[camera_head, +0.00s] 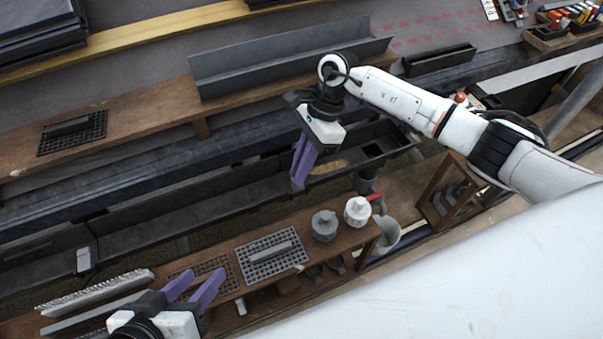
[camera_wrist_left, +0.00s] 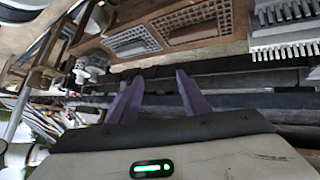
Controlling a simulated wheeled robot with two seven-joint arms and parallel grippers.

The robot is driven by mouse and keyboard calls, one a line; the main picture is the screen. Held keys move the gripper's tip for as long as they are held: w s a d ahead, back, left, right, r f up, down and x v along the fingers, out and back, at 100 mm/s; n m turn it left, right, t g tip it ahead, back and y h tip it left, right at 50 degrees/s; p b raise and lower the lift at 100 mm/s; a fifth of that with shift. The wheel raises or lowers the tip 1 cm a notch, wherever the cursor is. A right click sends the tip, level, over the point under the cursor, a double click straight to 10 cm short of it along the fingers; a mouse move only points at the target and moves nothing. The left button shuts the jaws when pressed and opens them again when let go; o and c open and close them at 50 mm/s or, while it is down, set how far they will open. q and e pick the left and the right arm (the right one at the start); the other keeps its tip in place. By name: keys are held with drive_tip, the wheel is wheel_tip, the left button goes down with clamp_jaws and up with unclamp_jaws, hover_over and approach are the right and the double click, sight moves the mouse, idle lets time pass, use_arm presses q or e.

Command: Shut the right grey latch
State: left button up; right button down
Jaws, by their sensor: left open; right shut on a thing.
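My right gripper (camera_head: 298,186) points down at the long dark gutter (camera_head: 160,229), its purple fingers together. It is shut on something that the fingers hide. I cannot make out the right grey latch; it may be behind these fingers. A small light grey block (camera_head: 83,260), perhaps another latch, sits upright on the gutter at the left. My left gripper (camera_head: 203,280) is open and empty above the front plank, with its fingers apart. Its open fingers also show in the left wrist view (camera_wrist_left: 158,84).
The front wooden plank (camera_head: 222,262) bears a grey grid tray (camera_head: 271,256), a dark grey pot (camera_head: 324,225) and a white pot (camera_head: 357,211). Ridged grey strips (camera_head: 95,290) lie at the lower left. A wooden rack (camera_head: 450,193) stands right of the pots.

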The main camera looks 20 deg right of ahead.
use_arm(q)
drive_tip(key=d+r+h+b, duration=0.1)
drive_tip(key=d+r+t+b, duration=0.1)
drive_tip(key=r+b, duration=0.1)
drive_tip(key=shift+w+d+r+h, duration=0.1)
drive_tip(key=shift+w+r+h, duration=0.1)
drive_tip(key=shift+h, duration=0.2)
use_arm(e)
drive_tip(key=w+g, duration=0.1)
drive_tip(key=w+f+g, duration=0.1)
drive_tip(key=g, duration=0.1)
drive_tip(key=shift+w+a+m+g, duration=0.15)
drive_tip(key=shift+m+g, duration=0.15)
use_arm(q)
drive_tip(key=shift+f, duration=0.1)
use_arm(e)
drive_tip(key=c, duration=1.8)
unclamp_jaws()
drive_tip(key=shift+r, duration=0.2)
